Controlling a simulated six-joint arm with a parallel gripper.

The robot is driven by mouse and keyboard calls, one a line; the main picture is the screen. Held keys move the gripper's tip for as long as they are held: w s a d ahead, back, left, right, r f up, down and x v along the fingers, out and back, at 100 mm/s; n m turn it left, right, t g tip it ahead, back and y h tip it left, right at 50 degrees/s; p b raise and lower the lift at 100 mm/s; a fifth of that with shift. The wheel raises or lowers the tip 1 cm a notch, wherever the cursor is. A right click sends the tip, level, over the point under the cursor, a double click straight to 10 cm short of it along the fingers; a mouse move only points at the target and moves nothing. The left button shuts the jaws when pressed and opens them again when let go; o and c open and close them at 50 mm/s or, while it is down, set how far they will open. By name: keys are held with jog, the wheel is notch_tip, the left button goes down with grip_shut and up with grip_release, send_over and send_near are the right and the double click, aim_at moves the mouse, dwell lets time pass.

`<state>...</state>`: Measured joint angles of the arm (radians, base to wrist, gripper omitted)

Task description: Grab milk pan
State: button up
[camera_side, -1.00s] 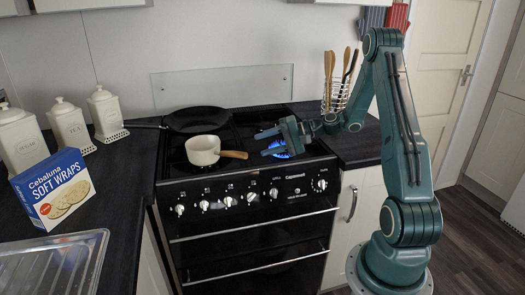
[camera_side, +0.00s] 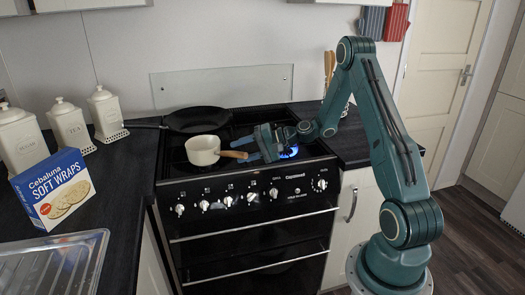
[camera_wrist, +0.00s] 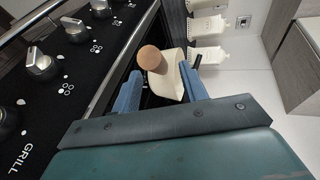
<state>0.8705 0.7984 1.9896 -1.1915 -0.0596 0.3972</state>
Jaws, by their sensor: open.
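The milk pan (camera_side: 203,150) is cream with a wooden handle (camera_side: 232,154) that points right, and it stands upright on the stove's front left area. My gripper (camera_side: 241,150) is open at the handle's free end, with one finger on either side of it in the side view. In the wrist view my gripper (camera_wrist: 160,78) shows two blue fingers apart. The round end of the wooden handle (camera_wrist: 149,57) and the cream pan body (camera_wrist: 168,82) show between and beyond them. I cannot tell whether a finger touches the handle.
A black frying pan (camera_side: 197,119) sits behind the milk pan. The stove's front knobs (camera_side: 228,201) lie below the handle. Canisters (camera_side: 106,112) and a wraps box (camera_side: 54,190) stand left.

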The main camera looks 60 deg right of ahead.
aim_at(231, 154)
jog(key=shift+x, duration=2.1)
grip_shut()
